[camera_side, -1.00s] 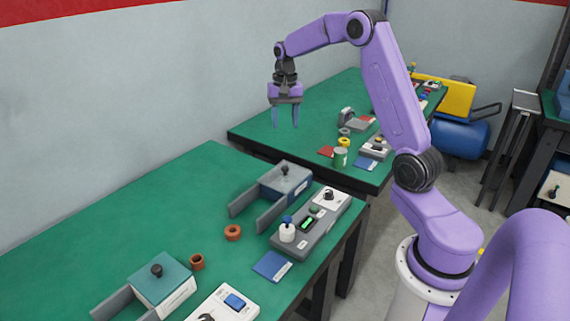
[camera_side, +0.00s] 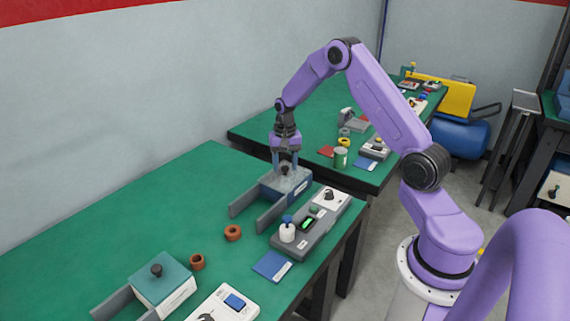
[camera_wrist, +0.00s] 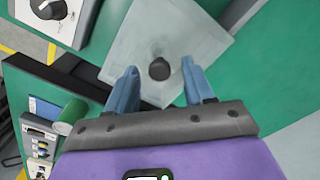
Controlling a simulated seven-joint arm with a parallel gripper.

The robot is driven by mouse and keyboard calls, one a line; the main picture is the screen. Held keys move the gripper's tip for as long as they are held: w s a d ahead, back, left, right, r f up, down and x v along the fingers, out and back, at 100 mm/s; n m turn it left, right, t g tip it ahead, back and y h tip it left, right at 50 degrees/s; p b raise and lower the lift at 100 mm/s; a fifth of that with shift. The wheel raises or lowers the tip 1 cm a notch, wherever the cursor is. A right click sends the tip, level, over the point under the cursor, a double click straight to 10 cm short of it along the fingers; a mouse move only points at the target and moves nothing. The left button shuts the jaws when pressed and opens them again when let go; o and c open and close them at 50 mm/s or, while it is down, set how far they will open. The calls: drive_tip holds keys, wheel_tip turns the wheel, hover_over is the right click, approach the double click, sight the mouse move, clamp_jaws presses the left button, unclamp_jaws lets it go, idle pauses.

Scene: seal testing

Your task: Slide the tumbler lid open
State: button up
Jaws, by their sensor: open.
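A grey lid (camera_side: 293,180) with a black knob (camera_wrist: 159,69) covers a blue box (camera_side: 298,191) on the near green bench. Two grey rails (camera_side: 268,217) extend from this box toward the lower left. I cannot read a label saying that it is the tumbler. My gripper (camera_side: 286,168) points down over this lid. In the wrist view my gripper (camera_wrist: 159,76) is open, with one blue finger on each side of the knob. I cannot tell whether the fingers touch it. The inside of the box is hidden. A similar box with a teal lid (camera_side: 164,285) stands at lower left.
Brown rings (camera_side: 233,232), a blue card (camera_side: 271,265) and a white device (camera_side: 222,306) lie nearer. A second bench (camera_side: 300,118) behind holds several small items. The left bench is clear.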

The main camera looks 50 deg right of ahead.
drive_tip(key=shift+f, duration=0.15)
clamp_jaws()
drive_tip(key=a, duration=1.3)
unclamp_jaws()
wheel_tip(320, 180, up, 18)
drive_tip(key=shift+f, duration=0.2)
